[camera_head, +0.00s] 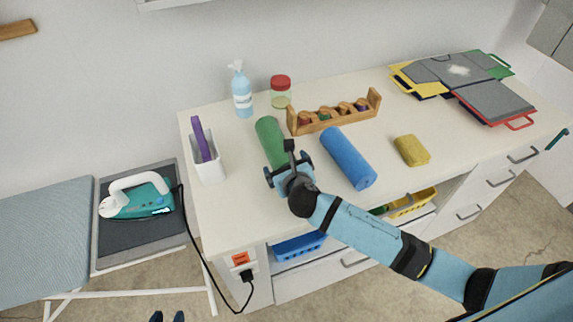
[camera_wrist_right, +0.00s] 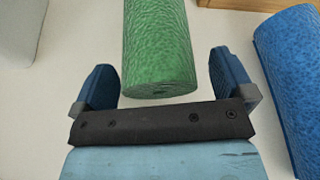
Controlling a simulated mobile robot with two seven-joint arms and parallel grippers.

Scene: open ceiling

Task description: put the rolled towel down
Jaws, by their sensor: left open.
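A green rolled towel (camera_head: 271,141) lies on the white counter, its near end at my right gripper (camera_head: 287,168). In the right wrist view the green roll (camera_wrist_right: 160,45) sits between and ahead of the two blue fingers, with gaps on both sides. That gripper is open and not closed on it. A blue rolled towel (camera_head: 347,158) lies to the right on the counter; its side also shows in the right wrist view (camera_wrist_right: 290,75). My left gripper (camera_head: 167,317) shows only as two dark fingertips, apart and empty, at the bottom edge, below the counter.
A white holder (camera_head: 209,170) with a purple item, a spray bottle (camera_head: 243,98), a red-lidded jar (camera_head: 281,93), a wooden rack (camera_head: 331,116) and a yellow sponge (camera_head: 411,150) stand around the rolls. Folders (camera_head: 492,101) lie far right. An iron (camera_head: 140,199) rests on the ironing board at left.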

